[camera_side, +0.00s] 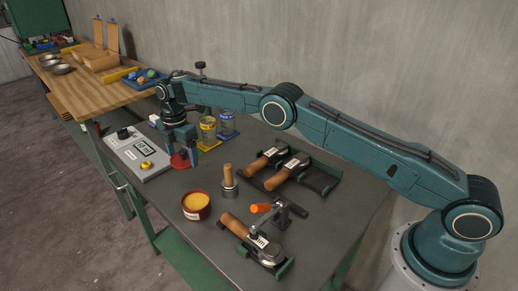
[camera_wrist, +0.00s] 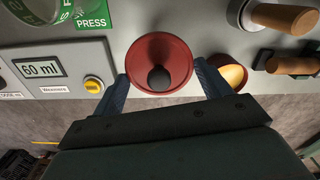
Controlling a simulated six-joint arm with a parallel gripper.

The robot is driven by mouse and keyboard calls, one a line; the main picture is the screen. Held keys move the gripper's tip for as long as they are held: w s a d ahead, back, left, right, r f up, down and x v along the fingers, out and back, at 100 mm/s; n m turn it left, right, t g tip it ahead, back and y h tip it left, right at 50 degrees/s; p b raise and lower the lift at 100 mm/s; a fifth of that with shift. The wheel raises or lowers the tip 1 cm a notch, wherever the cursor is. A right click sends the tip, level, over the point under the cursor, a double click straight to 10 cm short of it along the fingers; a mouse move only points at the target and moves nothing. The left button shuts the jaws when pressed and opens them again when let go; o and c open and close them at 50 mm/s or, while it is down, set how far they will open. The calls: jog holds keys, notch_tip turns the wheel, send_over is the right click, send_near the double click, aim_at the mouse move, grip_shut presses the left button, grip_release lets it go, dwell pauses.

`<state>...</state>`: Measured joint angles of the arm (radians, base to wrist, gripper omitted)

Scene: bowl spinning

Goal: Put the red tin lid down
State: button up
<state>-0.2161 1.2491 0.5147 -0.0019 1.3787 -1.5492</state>
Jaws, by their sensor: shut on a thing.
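The red tin lid (camera_side: 180,161) is a round, shallow red disc with a dark knob in its middle. It also shows in the wrist view (camera_wrist: 158,50), between the two blue fingers. My gripper (camera_side: 183,156) is shut on the lid, pointing down beside the grey control box. In the side view I cannot tell how high the lid is above the table. An open red tin (camera_side: 196,213) with yellow-orange contents stands on the table, nearer the camera. In the wrist view it is partly hidden behind the right finger.
The grey control box (camera_side: 134,163) has a display and yellow knob. A yellow tin (camera_side: 208,132) and blue tin (camera_side: 226,124) stand behind my gripper. A wooden-handled tamper (camera_side: 229,188) and several portafilter-like tools in holders fill the right side. Bare table lies between lid and red tin.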

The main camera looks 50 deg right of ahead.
aim_at(181, 152)
jog(key=shift+f, duration=4)
jog(key=shift+f, duration=0.1)
jog(key=o, duration=1)
jog(key=shift+c, duration=0.2)
notch_tip(181, 152, up, 12)
jog(key=shift+r, duration=0.1)
